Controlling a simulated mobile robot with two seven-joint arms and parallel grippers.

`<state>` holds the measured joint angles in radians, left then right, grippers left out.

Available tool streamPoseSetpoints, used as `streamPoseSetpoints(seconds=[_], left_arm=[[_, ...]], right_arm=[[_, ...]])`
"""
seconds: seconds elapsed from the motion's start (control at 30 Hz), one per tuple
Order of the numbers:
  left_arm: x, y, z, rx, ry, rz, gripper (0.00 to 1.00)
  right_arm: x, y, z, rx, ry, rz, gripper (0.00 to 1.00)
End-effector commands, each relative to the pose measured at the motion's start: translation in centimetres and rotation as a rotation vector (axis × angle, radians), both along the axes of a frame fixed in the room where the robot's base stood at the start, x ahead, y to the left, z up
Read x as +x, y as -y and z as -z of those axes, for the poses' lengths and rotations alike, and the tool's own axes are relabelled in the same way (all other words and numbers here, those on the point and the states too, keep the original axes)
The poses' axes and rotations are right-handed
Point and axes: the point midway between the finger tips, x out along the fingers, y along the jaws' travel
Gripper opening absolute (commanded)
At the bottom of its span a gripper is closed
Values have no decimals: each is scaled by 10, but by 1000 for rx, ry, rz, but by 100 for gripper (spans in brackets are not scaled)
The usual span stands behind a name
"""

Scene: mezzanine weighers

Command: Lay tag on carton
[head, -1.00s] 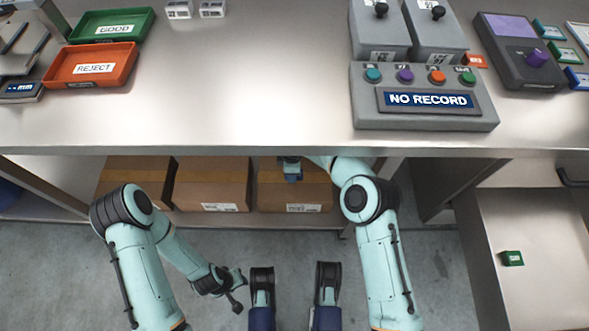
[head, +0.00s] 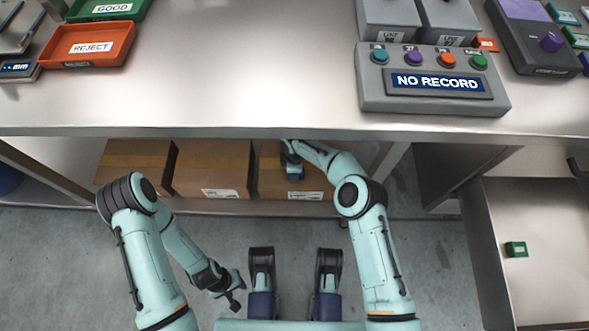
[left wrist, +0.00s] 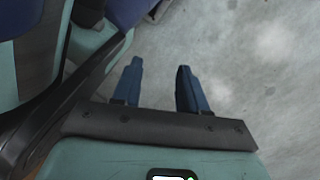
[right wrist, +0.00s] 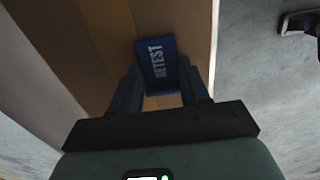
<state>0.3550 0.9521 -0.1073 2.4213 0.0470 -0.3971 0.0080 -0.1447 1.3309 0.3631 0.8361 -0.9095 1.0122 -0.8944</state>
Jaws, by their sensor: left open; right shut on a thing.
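My right gripper (right wrist: 160,88) is shut on a blue tag (right wrist: 157,62) lettered "RETEST". In the right wrist view the tag is in front of the brown face of a carton (right wrist: 175,15) with a tan tape strip; I cannot tell whether they touch. In the head view this is the rightmost carton (head: 268,182) on the shelf under the bench, with a white label low on its front. The right gripper (head: 294,163) is at its upper part. My left gripper (head: 238,291) is open and empty above the floor; it also shows in the left wrist view (left wrist: 158,70).
Two more cartons (head: 212,168) (head: 135,162) stand left of it. The bench edge (head: 200,132) overhangs the shelf. On the bench are a "NO RECORD" button panel (head: 435,105) and a red REJECT tray (head: 88,60). At right an open drawer (head: 535,220) holds a green block (head: 515,249).

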Motion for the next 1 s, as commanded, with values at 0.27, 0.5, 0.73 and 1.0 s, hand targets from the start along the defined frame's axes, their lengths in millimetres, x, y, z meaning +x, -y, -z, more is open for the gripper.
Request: streamPoseSetpoints(seconds=[0.27,0.5,0.73,1.0], left_arm=[[1,0,0,-1,2,1,43],[1,0,-1,0,3,1,43],[21,2,-11,4,70,9,43],[38,5,-19,8,126,14,43]], right_arm=[[0,0,2,0,0,0,71],[0,0,-4,0,0,-1,71],[0,0,-42,0,3,-2,71],[0,0,-73,0,-1,-1,71]])
